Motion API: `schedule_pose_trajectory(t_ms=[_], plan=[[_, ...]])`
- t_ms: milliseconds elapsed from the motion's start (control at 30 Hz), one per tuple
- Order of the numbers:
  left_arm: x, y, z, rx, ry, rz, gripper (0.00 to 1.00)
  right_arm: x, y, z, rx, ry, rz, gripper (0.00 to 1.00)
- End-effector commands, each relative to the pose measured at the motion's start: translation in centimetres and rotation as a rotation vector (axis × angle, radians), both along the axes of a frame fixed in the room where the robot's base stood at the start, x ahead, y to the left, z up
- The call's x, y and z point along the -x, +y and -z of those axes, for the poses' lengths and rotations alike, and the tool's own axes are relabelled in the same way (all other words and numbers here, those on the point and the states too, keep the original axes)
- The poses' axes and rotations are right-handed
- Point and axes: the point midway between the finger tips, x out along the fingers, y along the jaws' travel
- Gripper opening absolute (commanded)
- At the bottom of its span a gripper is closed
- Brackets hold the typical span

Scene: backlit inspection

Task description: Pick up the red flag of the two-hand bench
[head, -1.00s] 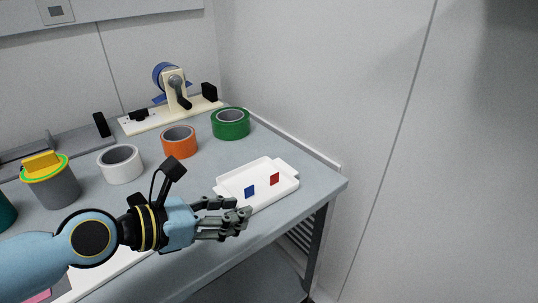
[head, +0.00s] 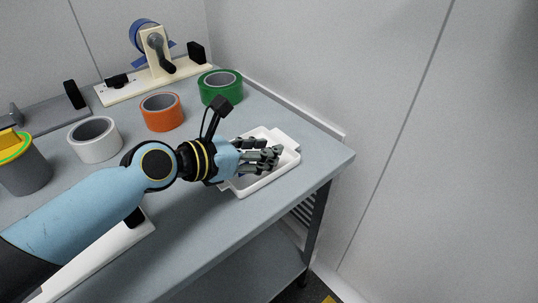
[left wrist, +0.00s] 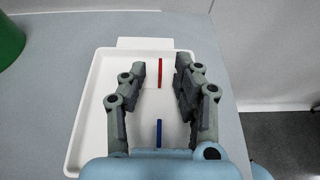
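The red flag (left wrist: 160,73) shows in the left wrist view as a thin upright strip over the white tray (left wrist: 88,120). It stands between the fingertips of my left gripper (left wrist: 160,63), with a gap on both sides. The blue flag (left wrist: 159,133) is nearer the palm, also between the fingers. In the head view my left gripper (head: 276,156) is over the tray (head: 262,186) and hides the red flag. My left gripper is open and holds nothing. My right gripper is not in view.
Green tape (head: 221,87), orange tape (head: 162,112) and white tape (head: 95,139) stand behind the arm on the grey table (head: 205,240). A cream stand with a crank (head: 155,52) is at the back. The table's right edge and a wall are close to the tray.

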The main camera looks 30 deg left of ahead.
Motion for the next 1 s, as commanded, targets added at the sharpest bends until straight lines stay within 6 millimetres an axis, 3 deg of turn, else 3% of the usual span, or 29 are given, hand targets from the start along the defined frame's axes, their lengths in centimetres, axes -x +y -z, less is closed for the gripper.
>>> schedule_pose_trajectory(t_ms=[100, 367, 600, 1000], plan=[[-1.2, -0.5, 0.6, 0.002, 0.001, -0.001, 0.31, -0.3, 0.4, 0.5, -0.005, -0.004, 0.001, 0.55], [-1.4, -0.5, 0.6, 0.000, 0.001, 0.001, 0.31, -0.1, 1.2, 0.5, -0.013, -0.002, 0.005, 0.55], [-1.3, -0.5, 0.6, 0.000, 0.001, 0.000, 0.00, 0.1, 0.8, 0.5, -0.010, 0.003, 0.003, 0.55], [-1.3, -0.5, 0.6, 0.000, 0.001, 0.000, 0.00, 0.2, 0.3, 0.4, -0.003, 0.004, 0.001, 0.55]])
